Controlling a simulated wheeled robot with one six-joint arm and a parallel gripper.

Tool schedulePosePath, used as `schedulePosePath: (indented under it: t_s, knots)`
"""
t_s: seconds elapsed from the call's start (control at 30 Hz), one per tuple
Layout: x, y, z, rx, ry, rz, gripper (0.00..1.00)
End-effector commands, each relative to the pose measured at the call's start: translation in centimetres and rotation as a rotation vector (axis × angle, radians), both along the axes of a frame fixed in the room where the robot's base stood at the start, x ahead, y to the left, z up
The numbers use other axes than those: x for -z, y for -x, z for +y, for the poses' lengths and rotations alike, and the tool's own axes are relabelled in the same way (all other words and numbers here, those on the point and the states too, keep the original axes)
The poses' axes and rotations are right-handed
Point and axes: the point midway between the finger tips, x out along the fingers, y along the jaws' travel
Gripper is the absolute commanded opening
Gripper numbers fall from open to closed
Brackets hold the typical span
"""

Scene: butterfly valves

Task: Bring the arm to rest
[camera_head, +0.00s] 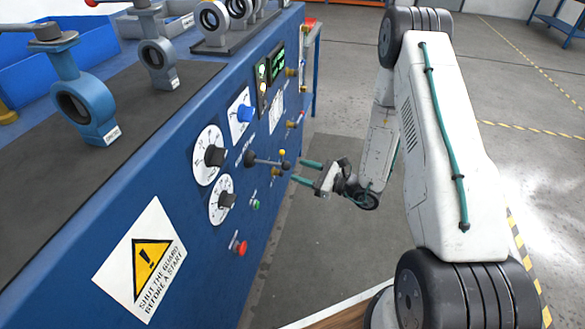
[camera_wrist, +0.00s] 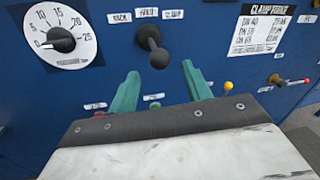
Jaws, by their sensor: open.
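My gripper (camera_head: 306,172) is in front of the blue test bench panel (camera_head: 185,220) in the head view. Its two green fingers point at the panel and are open, with nothing between them. In the wrist view my gripper (camera_wrist: 160,88) shows its spread fingers below a black ball-ended lever (camera_wrist: 155,50). The same lever (camera_head: 268,161) shows in the head view just left of the fingertips. Whether the fingers touch it I cannot tell; in the wrist view the ball looks free of them. My white arm reaches down and in from the right.
Valves (camera_head: 85,105) stand on the bench top. The grey floor (camera_head: 510,110) to the right is clear.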

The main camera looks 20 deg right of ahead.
Motion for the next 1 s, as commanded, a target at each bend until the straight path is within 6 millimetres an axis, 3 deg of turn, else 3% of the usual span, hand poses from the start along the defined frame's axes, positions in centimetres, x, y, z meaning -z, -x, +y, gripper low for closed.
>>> schedulePosePath:
  t_s: [0.2, 0.73, 0.9, 1.0]
  knots:
    - [0.0, 1.2, -1.2, 0.001, -0.001, -0.001, 0.49]
    - [0.2, 1.3, -1.0, -0.008, -0.006, 0.016, 0.49]
    - [0.7, 4.0, 1.2, -0.148, -0.02, 0.073, 0.49]
    - [-0.7, 6.2, 2.8, -0.289, -0.006, 0.087, 0.49]
